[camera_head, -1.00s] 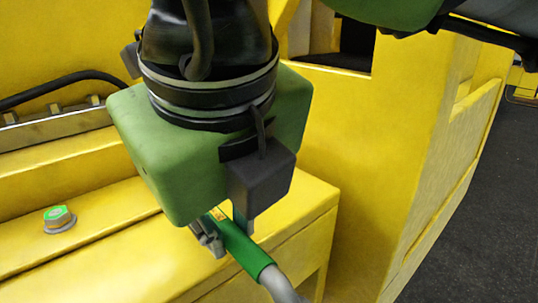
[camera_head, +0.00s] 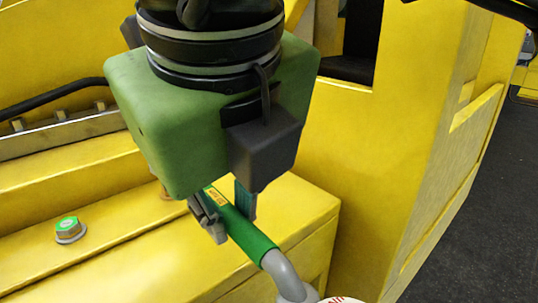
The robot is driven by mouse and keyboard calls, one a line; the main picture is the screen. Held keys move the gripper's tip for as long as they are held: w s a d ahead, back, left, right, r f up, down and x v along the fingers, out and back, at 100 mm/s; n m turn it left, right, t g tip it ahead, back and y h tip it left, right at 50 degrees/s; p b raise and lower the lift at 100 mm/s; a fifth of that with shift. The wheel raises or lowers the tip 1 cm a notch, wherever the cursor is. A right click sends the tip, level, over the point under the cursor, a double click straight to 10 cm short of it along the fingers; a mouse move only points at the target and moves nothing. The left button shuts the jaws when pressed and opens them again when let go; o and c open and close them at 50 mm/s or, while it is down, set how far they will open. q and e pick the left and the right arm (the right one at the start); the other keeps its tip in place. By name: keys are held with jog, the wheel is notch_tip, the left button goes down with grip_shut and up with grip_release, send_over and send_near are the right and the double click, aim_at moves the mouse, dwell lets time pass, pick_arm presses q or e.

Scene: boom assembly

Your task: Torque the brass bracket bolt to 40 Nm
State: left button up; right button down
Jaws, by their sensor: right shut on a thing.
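My right gripper (camera_head: 230,217), under its green housing, is shut on the green grip of a tool (camera_head: 254,239). The tool's grey bent shaft (camera_head: 287,275) runs down to the right. Part of a white, round, dial-like face with red marks (camera_head: 342,300) shows at the bottom edge, mostly cut off. A hex bolt with a green top (camera_head: 68,229) sits on the yellow surface at the left, apart from the tool. My left gripper is not in view.
The yellow machine body (camera_head: 385,150) rises behind and to the right of the gripper. A black hose (camera_head: 50,92) and a grey rail (camera_head: 65,133) run along the left. Dark floor (camera_head: 480,230) is open at the far right.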

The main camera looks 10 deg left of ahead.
jog(key=shift+r, duration=0.15)
jog(key=shift+r+p, duration=0.95)
jog(key=shift+r, duration=0.45)
